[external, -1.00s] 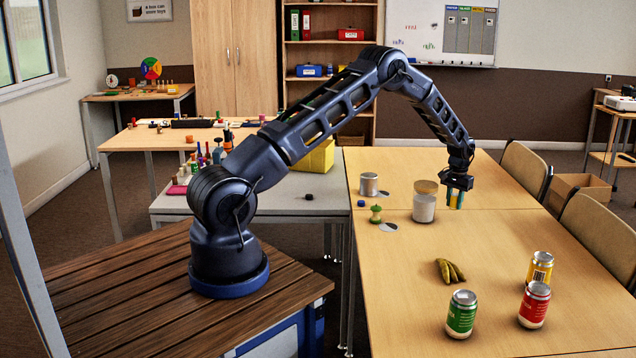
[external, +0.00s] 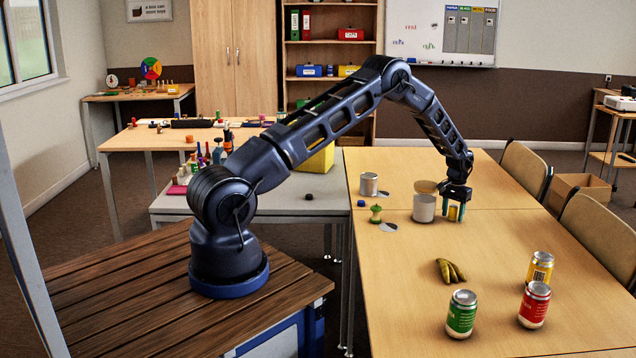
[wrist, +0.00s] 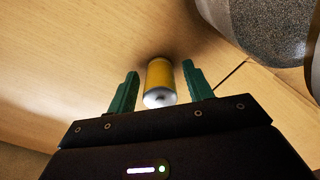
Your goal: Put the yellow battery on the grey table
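The yellow battery (external: 453,213) stands upright on the wooden table, just right of a grey-white canister. It also shows in the wrist view (wrist: 160,82), between the two green fingers. My gripper (external: 452,214) points down over the battery. In the wrist view my gripper (wrist: 160,88) is open, with a gap on each side of the battery. The grey table (external: 285,199) stands left of the wooden table, partly behind my arm.
The canister (external: 424,208) stands close beside my gripper. Bottles and a yellow bin (external: 318,160) are on the grey table, whose front is mostly clear.

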